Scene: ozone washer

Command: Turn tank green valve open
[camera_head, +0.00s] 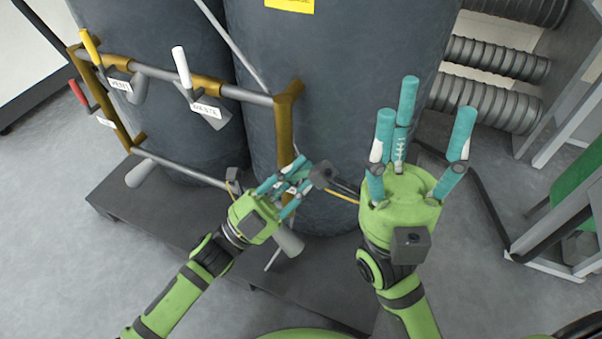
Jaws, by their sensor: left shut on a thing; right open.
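My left gripper (290,177) is at the lower right corner of the pipe frame, in front of the right tank (345,70). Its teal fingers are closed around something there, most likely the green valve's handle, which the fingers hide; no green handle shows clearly. A grey outlet spout (290,242) shows just below this hand. My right gripper (425,118) is open and empty, fingers spread upward, in front of the right tank's right side and apart from the valves.
Yellow (90,46), white (181,66) and red (78,92) valve handles sit on the pipe frame (245,96) to the left. The tanks stand on a dark platform (150,218). Ribbed ducts (485,104) and a grey metal frame (555,235) are at right.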

